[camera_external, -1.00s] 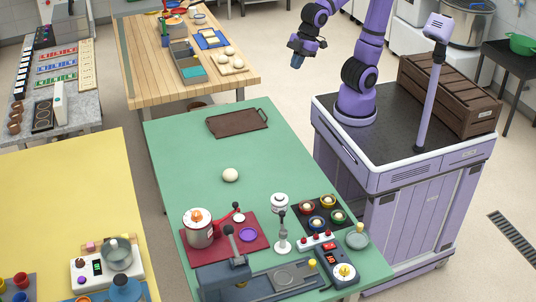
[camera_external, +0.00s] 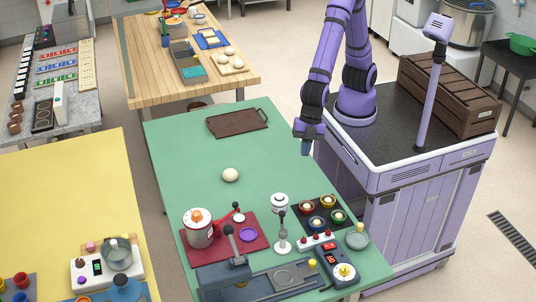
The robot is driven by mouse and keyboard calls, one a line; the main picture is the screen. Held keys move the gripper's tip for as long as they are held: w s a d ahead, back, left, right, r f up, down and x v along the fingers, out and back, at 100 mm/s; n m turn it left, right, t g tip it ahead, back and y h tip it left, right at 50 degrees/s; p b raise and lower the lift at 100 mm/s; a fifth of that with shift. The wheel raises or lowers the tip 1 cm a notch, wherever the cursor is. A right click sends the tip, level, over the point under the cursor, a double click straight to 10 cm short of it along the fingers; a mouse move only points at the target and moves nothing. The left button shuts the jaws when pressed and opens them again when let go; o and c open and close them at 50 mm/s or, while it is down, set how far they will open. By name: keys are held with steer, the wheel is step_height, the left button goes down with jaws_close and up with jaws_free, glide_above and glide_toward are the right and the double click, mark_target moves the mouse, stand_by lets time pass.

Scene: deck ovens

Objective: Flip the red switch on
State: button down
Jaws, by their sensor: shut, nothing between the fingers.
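A white switch strip (camera_external: 315,243) with several small red-topped levers sits near the front right of the green table (camera_external: 185,145). The levers are too small to tell which way each is set. Beside it is a dark blue device (camera_external: 335,268) with a red panel and a white dial. My gripper (camera_external: 305,151) points down above the table's right edge, well behind and above the strip, apart from everything. It is shut and empty.
Behind the strip is a dark tray (camera_external: 298,212) with several coloured round pieces. A white stand (camera_external: 282,238) with a dark top rises to its left. A dough ball (camera_external: 230,175) and brown tray (camera_external: 238,123) lie farther back. The table's middle is mostly clear.

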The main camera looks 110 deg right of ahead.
mark_target(327, 246)
steer(key=s+a+f+n+g, duration=0.1)
steer(key=s+a+f+n, duration=0.2)
steer(key=a+f, duration=0.9)
steer(key=shift+s+a+f+n, duration=0.35)
steer(key=shift+s+a+n, duration=0.05)
steer(key=shift+s+a, duration=0.45)
steer(key=shift+f, duration=0.1)
steer(key=x, duration=1.2)
steer(key=shift+w+d+f, duration=0.1)
steer(key=shift+w+f, duration=0.3)
steer(key=shift+f, duration=0.35)
steer(key=shift+y, duration=0.3)
